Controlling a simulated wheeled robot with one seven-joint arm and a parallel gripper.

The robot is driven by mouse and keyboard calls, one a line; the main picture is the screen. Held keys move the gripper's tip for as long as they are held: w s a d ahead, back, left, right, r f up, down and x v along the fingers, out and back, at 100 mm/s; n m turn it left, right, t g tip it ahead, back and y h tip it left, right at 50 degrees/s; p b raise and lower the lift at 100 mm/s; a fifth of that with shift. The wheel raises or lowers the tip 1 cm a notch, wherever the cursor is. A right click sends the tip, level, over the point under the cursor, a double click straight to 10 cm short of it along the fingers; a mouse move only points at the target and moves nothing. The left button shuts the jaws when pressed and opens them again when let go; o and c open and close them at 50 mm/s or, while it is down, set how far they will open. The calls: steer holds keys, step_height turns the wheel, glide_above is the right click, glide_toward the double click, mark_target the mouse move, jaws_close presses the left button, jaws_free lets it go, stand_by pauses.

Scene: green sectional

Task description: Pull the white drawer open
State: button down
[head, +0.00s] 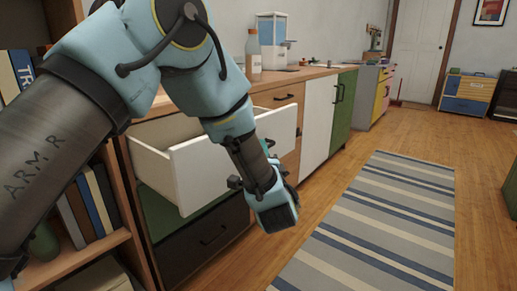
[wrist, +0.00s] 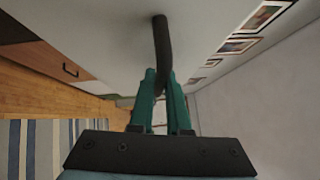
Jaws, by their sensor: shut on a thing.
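The white drawer (head: 205,178) stands well out from the cabinet in the head view, and its open inside shows behind the front panel. My gripper (wrist: 160,90) is shut on the dark bar handle (wrist: 162,45) of the drawer, with its teal fingers on either side of the bar in the wrist view. The pale drawer front (wrist: 110,35) fills much of the upper wrist view.
A green drawer (head: 160,216) and a black drawer (head: 200,243) sit below it, both shut. A bookshelf (head: 95,265) stands at the left. The wooden counter (head: 275,82) holds a bottle (head: 253,55). A striped rug (head: 375,225) and clear floor lie to the right.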

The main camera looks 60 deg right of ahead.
steer(key=c, duration=0.9)
jaws_free()
steer(key=p+v, duration=0.1)
steer(key=v, duration=0.9)
steer(key=shift+s+a+f, duration=0.1)
steer(key=shift+s+a, duration=0.15)
